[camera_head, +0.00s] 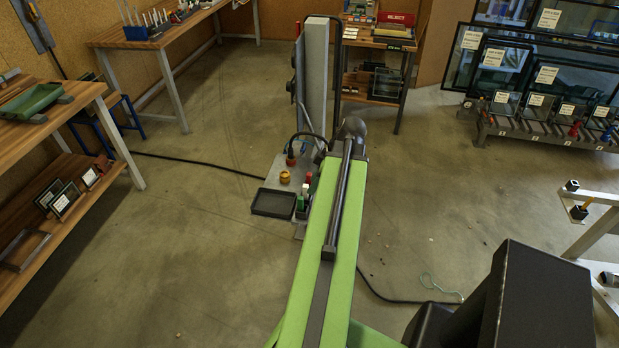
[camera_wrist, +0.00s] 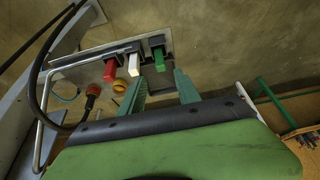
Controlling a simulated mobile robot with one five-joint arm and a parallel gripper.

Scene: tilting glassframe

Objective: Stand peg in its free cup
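Three coloured pegs, red (camera_wrist: 110,70), white (camera_wrist: 133,65) and green (camera_wrist: 158,60), sit side by side at a grey plate in the wrist view, each against a dark, cup-like holder. In the head view the red (camera_head: 308,178), white (camera_head: 304,190) and green (camera_head: 300,202) pieces stand in a row beside my arm. I cannot tell which one is the task's peg, nor make out an empty cup there. My gripper (camera_wrist: 161,78) has its two teal fingers apart, with nothing visible between them, just short of the white and green pegs. In the head view my arm hides it.
A black cable (camera_head: 200,163) crosses the floor. A workbench (camera_head: 60,120) stands left and a glass rack (camera_head: 545,125) right.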

